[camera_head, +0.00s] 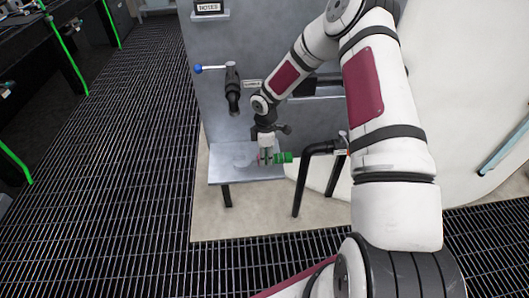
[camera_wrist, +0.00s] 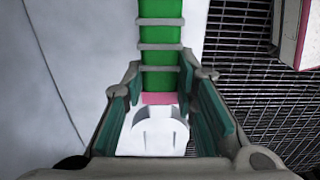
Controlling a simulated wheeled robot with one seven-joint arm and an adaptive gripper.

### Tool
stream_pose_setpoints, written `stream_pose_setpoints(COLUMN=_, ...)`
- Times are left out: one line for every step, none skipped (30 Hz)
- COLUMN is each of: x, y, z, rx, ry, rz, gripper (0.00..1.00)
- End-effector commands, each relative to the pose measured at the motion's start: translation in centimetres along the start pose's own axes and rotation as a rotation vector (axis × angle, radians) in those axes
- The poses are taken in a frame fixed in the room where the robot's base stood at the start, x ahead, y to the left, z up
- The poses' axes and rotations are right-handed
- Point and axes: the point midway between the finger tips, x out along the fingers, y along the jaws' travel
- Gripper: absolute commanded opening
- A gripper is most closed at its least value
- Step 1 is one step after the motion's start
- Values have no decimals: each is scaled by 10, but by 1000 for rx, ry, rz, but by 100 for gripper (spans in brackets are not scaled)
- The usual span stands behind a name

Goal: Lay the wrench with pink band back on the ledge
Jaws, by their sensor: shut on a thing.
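The wrench with pink band has a green handle (camera_head: 283,157), which sticks out to the right of my gripper (camera_head: 266,156) in the head view. In the wrist view the green handle with grey rings (camera_wrist: 161,60), the pink band (camera_wrist: 160,98) and a pale end (camera_wrist: 155,132) lie between the fingers of my gripper (camera_wrist: 165,100). My gripper is shut on the wrench. The grey ledge (camera_head: 232,176) juts from the panel, with the gripper over its right part. I cannot tell whether the wrench touches it. The wrench's far end is out of the wrist view.
A blue-knobbed lever (camera_head: 212,68) and a dark fitting (camera_head: 232,90) stand on the grey panel (camera_head: 215,45) above the ledge. A black bent pipe (camera_head: 305,172) rises just right of the ledge. Dark floor grating (camera_head: 120,190) lies open to the left.

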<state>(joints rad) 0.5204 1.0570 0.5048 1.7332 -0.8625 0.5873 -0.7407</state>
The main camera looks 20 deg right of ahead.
Motion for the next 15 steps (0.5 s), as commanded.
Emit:
stream_pose_setpoints(x=7, y=0, z=0, rx=0, ry=0, rz=-1, gripper=0)
stream_pose_setpoints(x=9, y=0, z=0, rx=-1, ry=0, rz=-1, gripper=0)
stream_pose_setpoints(x=12, y=0, z=0, rx=-1, ry=0, rz=-1, gripper=0)
stream_pose_setpoints(x=13, y=0, z=0, rx=-1, ry=0, rz=-1, gripper=0)
stream_pose_setpoints(x=14, y=0, z=0, rx=-1, ry=0, rz=-1, gripper=0)
stream_pose_setpoints(x=15, y=0, z=0, rx=0, ry=0, rz=0, gripper=0)
stream_pose_setpoints(x=16, y=0, z=0, rx=0, ry=0, rz=0, gripper=0)
stream_pose_setpoints(x=16, y=0, z=0, rx=0, ry=0, rz=0, gripper=0)
stream_pose_setpoints(x=16, y=0, z=0, rx=0, ry=0, rz=0, gripper=0)
stream_pose_setpoints(x=16, y=0, z=0, rx=0, ry=0, rz=0, gripper=0)
stream_pose_setpoints(x=16, y=0, z=0, rx=0, ry=0, rz=0, gripper=0)
stream_pose_setpoints(x=16, y=0, z=0, rx=0, ry=0, rz=0, gripper=0)
stream_pose_setpoints(x=16, y=0, z=0, rx=0, ry=0, rz=0, gripper=0)
stream_pose_setpoints(x=16, y=0, z=0, rx=0, ry=0, rz=0, gripper=0)
stream_pose_setpoints(x=16, y=0, z=0, rx=0, ry=0, rz=0, gripper=0)
